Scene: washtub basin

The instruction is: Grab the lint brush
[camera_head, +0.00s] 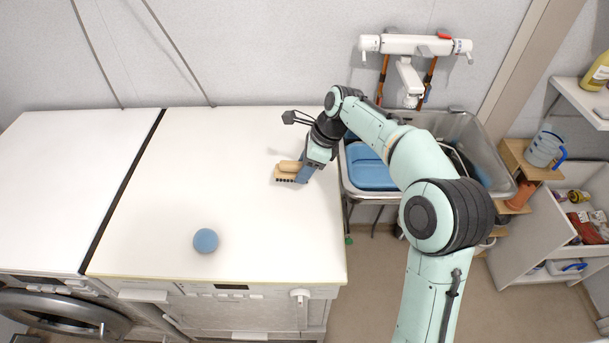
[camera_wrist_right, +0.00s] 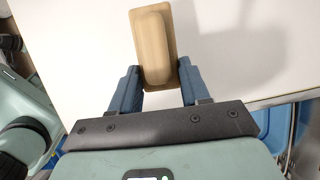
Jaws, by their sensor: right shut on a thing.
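The lint brush (camera_head: 287,172) is a light wooden block with a raised handle and dark bristles underneath. It is at the right part of the white machine top, near its right edge. My right gripper (camera_head: 303,172) reaches it from the right and is shut on it. In the right wrist view the brush (camera_wrist_right: 153,45) sits between the two blue fingers of my right gripper (camera_wrist_right: 155,75), its far end extending beyond them. I cannot tell whether the bristles touch the surface. My left gripper is in neither view.
A blue ball (camera_head: 205,240) lies near the front of the white top (camera_head: 150,215). A basin (camera_head: 465,128) with a blue tub (camera_head: 368,168) stands to the right, below a wall tap (camera_head: 415,45). Shelves with bottles stand at far right.

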